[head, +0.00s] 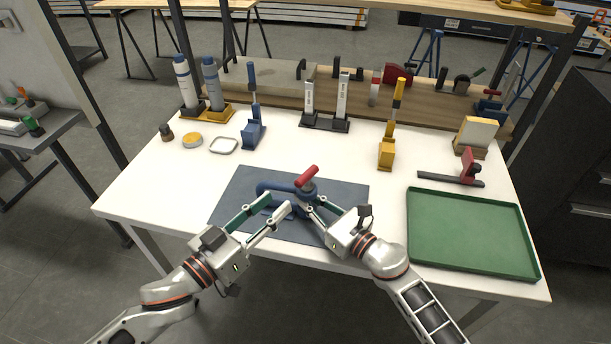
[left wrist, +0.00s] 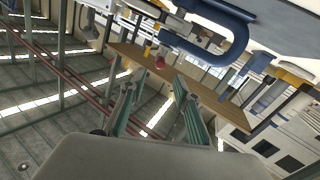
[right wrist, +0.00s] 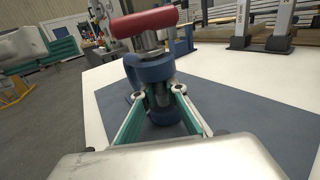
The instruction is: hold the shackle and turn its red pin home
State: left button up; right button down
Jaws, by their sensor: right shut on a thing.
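The blue shackle (head: 268,187) lies on the dark mat, its bow pointing left. Its red pin (head: 308,175) stands up at the right end, with the red crossbar above the upper ear. The right wrist view shows the red crossbar (right wrist: 150,21), some bare metal shank below it and the blue ears (right wrist: 150,72). My right gripper (head: 304,208) is shut on the shackle at its ear end; the exact contact is partly hidden. My left gripper (head: 279,202) is open and empty in front of the shackle. In the left wrist view the blue bow (left wrist: 238,38) is beyond the fingertips.
The dark mat (head: 235,195) lies at the table's front middle. A green tray (head: 475,270) is at the right. Blue and yellow upright tools (head: 387,153), bottles and a white stand (head: 325,122) stand farther back. The white table between mat and tools is mostly clear.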

aim_at(316, 167)
pick_arm(q)
jog(key=x, duration=1.2)
jog(key=shift+a, duration=0.1)
jog(key=shift+c, duration=0.4)
grip_shut()
